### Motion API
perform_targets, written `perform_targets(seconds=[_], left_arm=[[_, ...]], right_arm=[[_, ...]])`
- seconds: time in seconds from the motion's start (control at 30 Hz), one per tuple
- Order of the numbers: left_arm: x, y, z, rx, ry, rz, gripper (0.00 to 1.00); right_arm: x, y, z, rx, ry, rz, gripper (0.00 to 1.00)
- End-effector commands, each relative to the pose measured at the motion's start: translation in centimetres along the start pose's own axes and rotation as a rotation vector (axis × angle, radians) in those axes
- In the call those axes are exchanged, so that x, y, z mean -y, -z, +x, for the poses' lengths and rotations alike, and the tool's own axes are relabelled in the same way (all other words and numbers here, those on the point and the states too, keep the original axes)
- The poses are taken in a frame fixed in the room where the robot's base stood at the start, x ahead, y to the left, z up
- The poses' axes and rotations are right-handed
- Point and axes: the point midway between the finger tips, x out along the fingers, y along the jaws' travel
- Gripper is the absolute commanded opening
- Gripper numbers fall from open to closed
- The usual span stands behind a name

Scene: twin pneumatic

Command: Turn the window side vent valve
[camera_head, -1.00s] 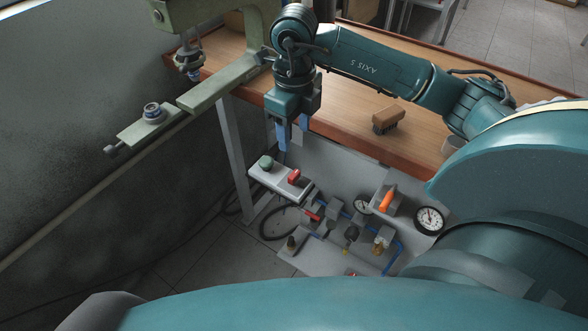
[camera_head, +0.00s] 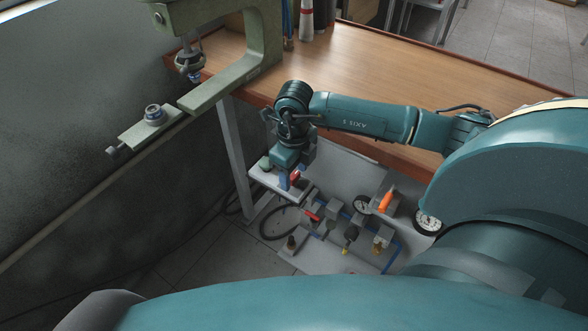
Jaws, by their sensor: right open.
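The pneumatic panel (camera_head: 345,188) hangs at the bench's near side with several valves and fittings. On its window-side end, a light grey box (camera_head: 262,178) carries a green button (camera_head: 265,163) and a red handle (camera_head: 295,176). A red lever (camera_head: 313,216) sits lower, and an orange handle (camera_head: 385,201) is to the right. I cannot tell for sure which part is the window side vent valve. My right gripper (camera_head: 288,182) is open, pointing down at the grey box, with a blue finger close beside the red handle; contact is unclear. My left gripper is not in view.
A green press-like frame (camera_head: 235,80) stands at the upper left by the window wall. Gauges (camera_head: 428,223) and brass fittings (camera_head: 382,238) crowd the panel. A black hose (camera_head: 268,232) loops below the box. The wooden bench top (camera_head: 390,70) is mostly clear.

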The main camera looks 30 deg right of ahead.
Motion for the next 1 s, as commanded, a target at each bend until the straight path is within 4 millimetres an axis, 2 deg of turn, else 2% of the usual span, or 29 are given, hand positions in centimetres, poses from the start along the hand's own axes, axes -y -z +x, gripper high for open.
perform_targets(seconds=[0.07, 0.6, 1.0], left_arm=[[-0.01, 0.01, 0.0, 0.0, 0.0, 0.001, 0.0], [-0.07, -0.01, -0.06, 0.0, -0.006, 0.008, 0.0], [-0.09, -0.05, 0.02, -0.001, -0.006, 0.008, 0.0]], right_arm=[[-0.02, -0.01, -0.01, 0.0, 0.0, 0.0, 0.51], [-0.01, -0.02, -0.07, 0.0, 0.0, 0.0, 0.08], [-0.01, -0.03, -0.05, 0.001, 0.0, 0.088, 0.08]])
